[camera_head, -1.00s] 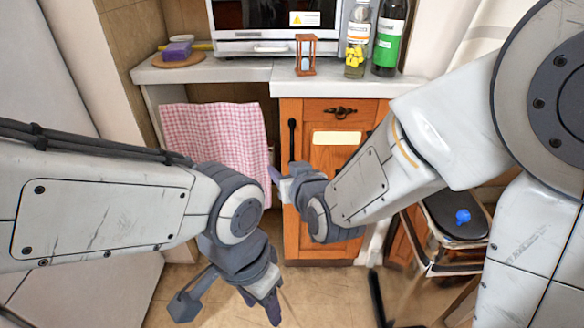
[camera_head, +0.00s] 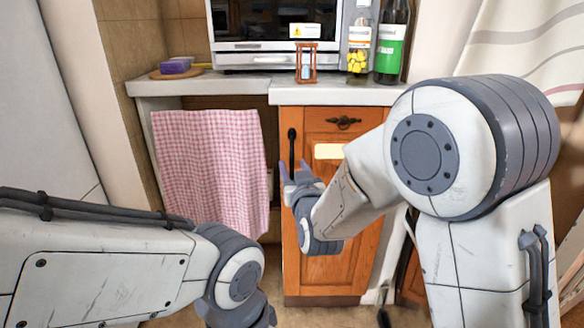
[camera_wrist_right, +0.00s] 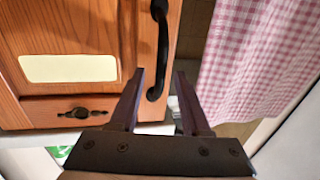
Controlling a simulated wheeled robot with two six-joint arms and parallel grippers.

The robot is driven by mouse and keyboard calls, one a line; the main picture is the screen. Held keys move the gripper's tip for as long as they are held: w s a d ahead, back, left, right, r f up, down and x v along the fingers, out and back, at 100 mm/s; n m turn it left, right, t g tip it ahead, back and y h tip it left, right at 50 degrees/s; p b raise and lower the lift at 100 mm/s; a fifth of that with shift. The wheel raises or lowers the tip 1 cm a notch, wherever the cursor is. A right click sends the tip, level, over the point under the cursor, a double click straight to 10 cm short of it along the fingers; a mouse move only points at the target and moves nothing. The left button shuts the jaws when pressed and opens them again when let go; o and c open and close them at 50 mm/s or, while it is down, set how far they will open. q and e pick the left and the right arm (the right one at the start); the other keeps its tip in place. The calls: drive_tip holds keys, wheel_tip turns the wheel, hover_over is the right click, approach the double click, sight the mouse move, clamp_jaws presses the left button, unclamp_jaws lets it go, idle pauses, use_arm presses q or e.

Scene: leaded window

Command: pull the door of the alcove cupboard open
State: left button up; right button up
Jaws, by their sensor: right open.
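The orange wooden cupboard door (camera_head: 350,262) is shut under the worktop, with a cream label (camera_head: 328,151) on it. Its black upright bar handle (camera_head: 291,145) is at the door's left edge. My right gripper (camera_head: 294,168) is open and empty at the lower end of the handle. In the right wrist view, the handle (camera_wrist_right: 160,50) reaches into the gap between the two open fingers of that gripper (camera_wrist_right: 160,85). I cannot tell whether they touch it. My left arm is at the lower left, with its fingers out of the picture.
A pink checked cloth (camera_head: 210,170) hangs left of the door. On the worktop (camera_head: 190,86) stand an hourglass (camera_head: 306,62), a jar with yellow contents (camera_head: 358,50), a dark bottle (camera_head: 391,42) and a microwave (camera_head: 270,47). Some floor is clear before the door.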

drive_tip(key=shift+w+a, duration=0.2)
drive_tip(key=shift+w, duration=0.85)
clamp_jaws()
idle(0.7)
